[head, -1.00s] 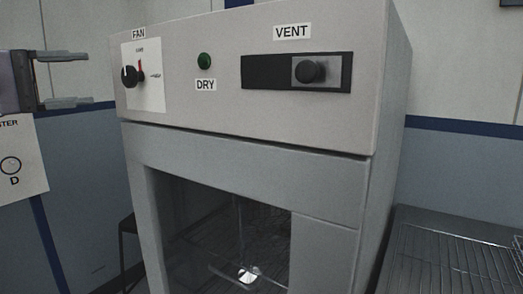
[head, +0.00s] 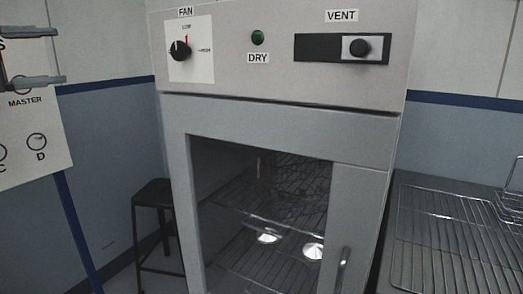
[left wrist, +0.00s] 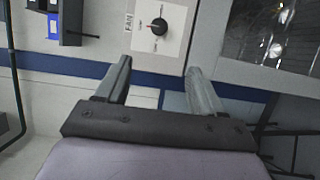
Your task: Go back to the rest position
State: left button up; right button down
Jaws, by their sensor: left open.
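My left gripper (head: 61,55) is at the left edge of the head view, open and empty, in front of part of a white panel. In the left wrist view its two fingers (left wrist: 157,68) stand apart with nothing between them. It is clear of the grey drying cabinet (head: 290,126) and left of its fan knob (head: 180,51). The fan knob also shows beyond the fingers in the left wrist view (left wrist: 159,26). The vent slider (head: 359,47) is at the right end of its black slot. My right gripper is not in view.
The cabinet's glazed front (head: 225,170) shows wire shelves inside. A dark stool (head: 155,190) stands left of it. A wire rack (head: 440,225) lies to the right. The MASTER panel (head: 40,165) is at left.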

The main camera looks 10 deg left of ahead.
pick_arm(q)
jog(key=w+d+f+n+h, duration=0.45)
jog(key=d+f+n, duration=0.55)
jog(key=f, duration=0.3)
jog(key=d+f+n+t+y, duration=0.2)
jog(key=f+n+t, duration=0.1)
jog(key=f+n, duration=0.65)
jog(key=d+f+n+t+y, duration=0.2)
jog(key=f+n+t+y, duration=0.1)
jog(key=f+n, duration=0.6)
jog(key=s+d+f+n+g+y+p, duration=0.1)
jog(key=s+f+n+y, duration=0.35)
jog(key=f+n, duration=0.6)
jog(key=s+d+f+n+g+y, duration=0.1)
jog(key=s+f+n+y, duration=0.4)
jog(key=f+n, duration=0.55)
jog(key=s+d+f+n+g, duration=0.1)
jog(key=s+f+n+g, duration=0.2)
jog(key=s+f+n, duration=0.2)
jog(key=s+d+f+n+g, duration=0.2)
jog(key=s+f+n, duration=0.4)
jog(key=s, duration=0.5)
jog(key=shift+d+g+y+p, duration=0.3)
jog(key=shift+g+p, duration=0.05)
jog(key=shift+g, duration=0.35)
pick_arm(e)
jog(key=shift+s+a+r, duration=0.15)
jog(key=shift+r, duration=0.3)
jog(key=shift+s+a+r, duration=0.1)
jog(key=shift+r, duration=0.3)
